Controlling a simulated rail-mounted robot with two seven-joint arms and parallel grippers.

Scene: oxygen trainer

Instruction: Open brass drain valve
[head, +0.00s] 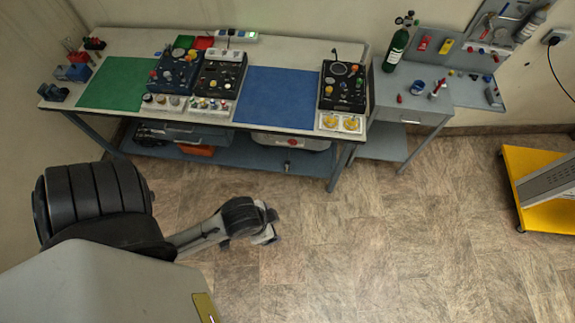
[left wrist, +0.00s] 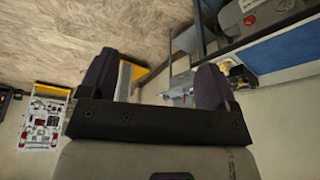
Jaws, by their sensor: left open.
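I cannot make out a brass drain valve for certain. A grey tank (head: 312,141) with a red mark sits on the lower shelf of the long bench, and a small dark fitting (head: 286,168) shows at the shelf's front edge below it; its material is too small to tell. The tank also shows at the top right of the left wrist view (left wrist: 232,20). My left gripper (head: 271,226) is over the floor in front of the bench, apart from the tank. In the left wrist view its two fingers (left wrist: 157,82) are spread with nothing between them. My right gripper is not in view.
The long bench (head: 300,50) carries a green mat (head: 112,84), a blue mat (head: 275,96) and several control panels. A grey side table (head: 400,110) with a green bottle (head: 396,50) stands to its right. A yellow platform (head: 530,165) is at far right. The middle floor is clear.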

